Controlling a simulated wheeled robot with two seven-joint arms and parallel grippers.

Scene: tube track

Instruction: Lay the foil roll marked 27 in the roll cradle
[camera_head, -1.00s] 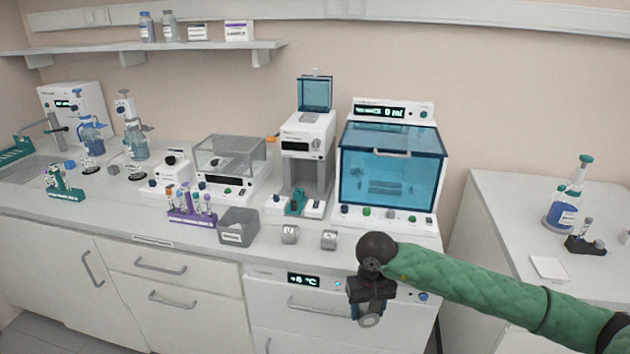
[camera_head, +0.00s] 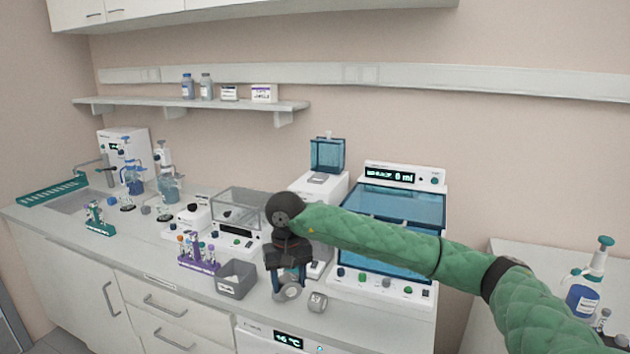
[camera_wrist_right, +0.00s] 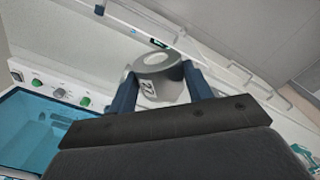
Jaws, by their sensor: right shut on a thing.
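My right gripper (camera_head: 289,284) is shut on a grey-white foil roll (camera_head: 290,292) above the front of the counter. In the right wrist view, that roll (camera_wrist_right: 160,76) sits between the two dark blue fingers (camera_wrist_right: 158,88), and its label reads 27. A white device stands behind my right arm, with a raised teal cover (camera_head: 327,154) over its top. A grey piece (camera_head: 319,178) on that top may be the roll cradle; I cannot tell for certain. My left gripper is not in view.
Another foil roll (camera_head: 317,301) stands on the counter just right of the held one. A grey bin (camera_head: 237,279) is to the left, beside a purple tube rack (camera_head: 199,262). A teal-windowed cabinet (camera_head: 392,205) stands to the right, partly behind my arm.

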